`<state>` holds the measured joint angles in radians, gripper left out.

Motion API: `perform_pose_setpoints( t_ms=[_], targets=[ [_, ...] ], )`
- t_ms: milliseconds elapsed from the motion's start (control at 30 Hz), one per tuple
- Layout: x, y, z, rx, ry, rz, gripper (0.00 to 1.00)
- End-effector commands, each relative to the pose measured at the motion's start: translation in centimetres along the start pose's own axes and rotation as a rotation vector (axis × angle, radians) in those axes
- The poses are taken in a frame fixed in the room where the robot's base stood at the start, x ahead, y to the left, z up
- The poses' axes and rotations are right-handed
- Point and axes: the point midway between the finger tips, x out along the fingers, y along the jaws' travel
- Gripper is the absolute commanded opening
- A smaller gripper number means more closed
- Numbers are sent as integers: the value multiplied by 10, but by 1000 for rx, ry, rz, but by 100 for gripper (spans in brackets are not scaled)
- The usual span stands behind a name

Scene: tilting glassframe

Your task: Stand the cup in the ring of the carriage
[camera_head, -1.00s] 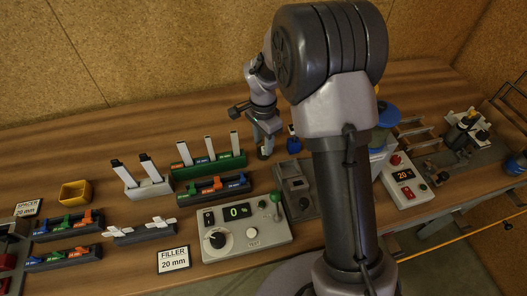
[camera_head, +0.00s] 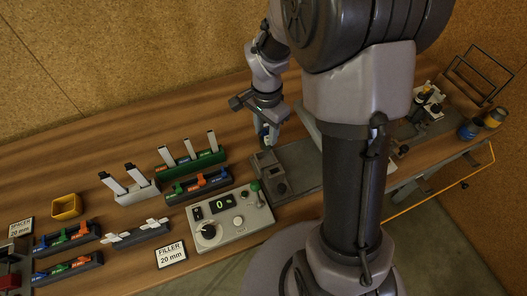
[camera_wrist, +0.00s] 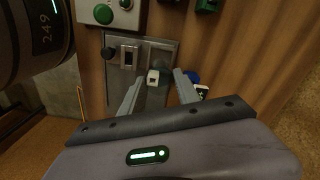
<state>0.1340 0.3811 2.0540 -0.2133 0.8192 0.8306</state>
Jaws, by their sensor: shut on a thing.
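My gripper (camera_head: 268,138) points down above the back edge of the grey unit. In the wrist view its two fingers (camera_wrist: 158,78) stand apart with a small pale piece (camera_wrist: 152,77) between the tips. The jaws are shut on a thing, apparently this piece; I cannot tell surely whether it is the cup. A blue thing (camera_wrist: 192,77) shows just outside the right finger; it is largely hidden in the head view. The grey unit (camera_head: 300,158) has a block and dark knobs. I cannot make out the carriage's ring; my arm hides part of the bench.
Bare wood is free behind the racks.

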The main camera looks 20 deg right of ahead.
Motion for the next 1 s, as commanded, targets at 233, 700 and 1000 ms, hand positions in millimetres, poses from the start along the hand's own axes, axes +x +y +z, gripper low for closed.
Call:
perform_pose_setpoints(
  t_ms=[233, 700, 1000],
  targets=[
    [56, 2, 0, 0, -1, 2, 0],
    [92, 1, 0, 0, 0, 0, 0],
    [93, 1, 0, 0, -1, 1, 60]
  ],
)
